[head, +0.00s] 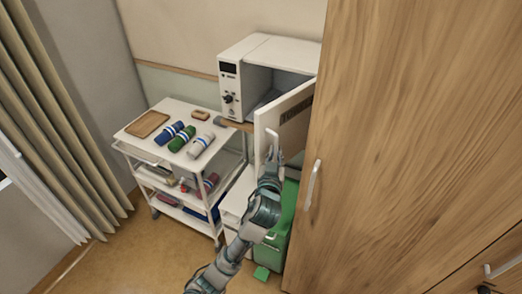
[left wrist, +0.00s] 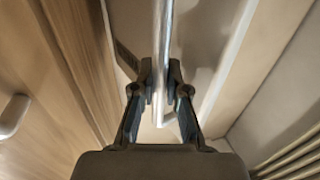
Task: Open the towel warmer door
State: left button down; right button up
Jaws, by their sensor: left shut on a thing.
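The white towel warmer (head: 232,92) stands at the back, with a dark display and a knob on its front left. Its door (head: 270,119) stands open, swung out toward me, and part of the dark interior shows. My left gripper (head: 269,166) is at the door's handle (head: 273,143). In the left wrist view my left gripper (left wrist: 160,88) is shut on the pale upright handle (left wrist: 163,50), with one finger on each side. The wardrobe hides the right part of the warmer. My right gripper is not in view.
A tall wooden wardrobe (head: 410,120) with bar handles stands close on the right of the door. A white trolley (head: 172,107) at left carries a wooden tray (head: 147,124) and several rolled towels (head: 182,139). A green bin (head: 284,220) stands below the door.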

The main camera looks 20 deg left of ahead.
pick_arm(q)
jog(key=shift+s+d+r+y, duration=0.15)
jog(key=shift+d+y, duration=0.15)
jog(key=shift+d, duration=0.55)
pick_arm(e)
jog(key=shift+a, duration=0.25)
pick_arm(q)
jog(key=shift+a, duration=0.15)
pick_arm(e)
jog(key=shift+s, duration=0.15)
pick_arm(q)
jog(key=c, duration=1.2)
grip_release()
jog(key=shift+a, duration=0.1)
jog(key=v, duration=1.1)
jog(key=shift+s+d, duration=0.25)
jog(key=shift+s, duration=0.05)
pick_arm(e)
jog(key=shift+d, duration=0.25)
